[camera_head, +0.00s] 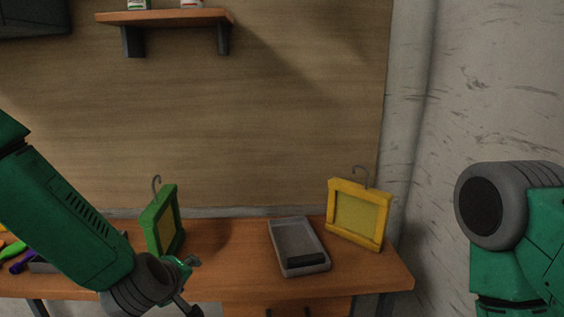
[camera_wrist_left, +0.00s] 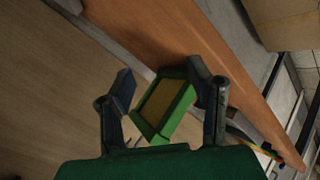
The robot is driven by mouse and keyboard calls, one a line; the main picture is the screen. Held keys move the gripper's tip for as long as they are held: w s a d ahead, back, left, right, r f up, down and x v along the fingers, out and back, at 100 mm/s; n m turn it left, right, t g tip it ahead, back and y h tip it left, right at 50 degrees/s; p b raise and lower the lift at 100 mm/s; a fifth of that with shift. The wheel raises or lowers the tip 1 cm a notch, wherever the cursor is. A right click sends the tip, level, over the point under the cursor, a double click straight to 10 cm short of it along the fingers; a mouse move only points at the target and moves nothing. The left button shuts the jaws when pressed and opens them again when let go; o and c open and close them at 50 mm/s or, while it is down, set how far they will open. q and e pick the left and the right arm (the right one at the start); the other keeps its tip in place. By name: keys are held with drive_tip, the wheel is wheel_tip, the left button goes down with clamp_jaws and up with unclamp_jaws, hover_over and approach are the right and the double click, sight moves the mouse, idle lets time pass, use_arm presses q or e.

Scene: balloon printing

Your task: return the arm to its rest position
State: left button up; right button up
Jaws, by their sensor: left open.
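My left arm comes in from the left in the head view, and its gripper (camera_head: 190,282) is at the front edge of the workbench. In the left wrist view the left gripper (camera_wrist_left: 166,103) has its two fingers spread apart, with the green frame (camera_wrist_left: 167,108) showing between them. In the head view the green frame (camera_head: 163,222) stands upright on the bench beyond the gripper, apart from it. My right arm (camera_head: 508,235) shows at the right edge; its gripper is out of view.
The wooden workbench (camera_head: 222,262) holds a grey tray (camera_head: 298,241) and a yellow frame with a hook (camera_head: 359,213). Colourful items (camera_head: 14,250) lie at the left, partly behind my arm. A wall shelf (camera_head: 168,17) hangs above.

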use_arm(q)
drive_tip(key=s+a+f+m+g+b, duration=0.1)
drive_tip(key=s+a+f+m+g, duration=0.2)
drive_tip(key=s+f, duration=0.65)
drive_tip(key=s+a+f+m+g+b, duration=0.15)
drive_tip(key=s+f+m, duration=0.25)
drive_tip(key=s+f, duration=0.6)
drive_tip(key=s+a+f+m+g+b, duration=0.1)
drive_tip(key=s+f+m+g, duration=0.1)
drive_tip(key=s, duration=0.6)
drive_tip(key=s+a+f+m+g+b, duration=0.1)
drive_tip(key=s+a+f+m+g, duration=0.1)
drive_tip(key=s+f, duration=0.3)
drive_tip(key=s+m+g, duration=0.1)
drive_tip(key=s, duration=0.1)
drive_tip(key=shift+s+a+f, duration=0.2)
drive_tip(key=shift+s, duration=0.15)
drive_tip(key=shift+w, duration=0.15)
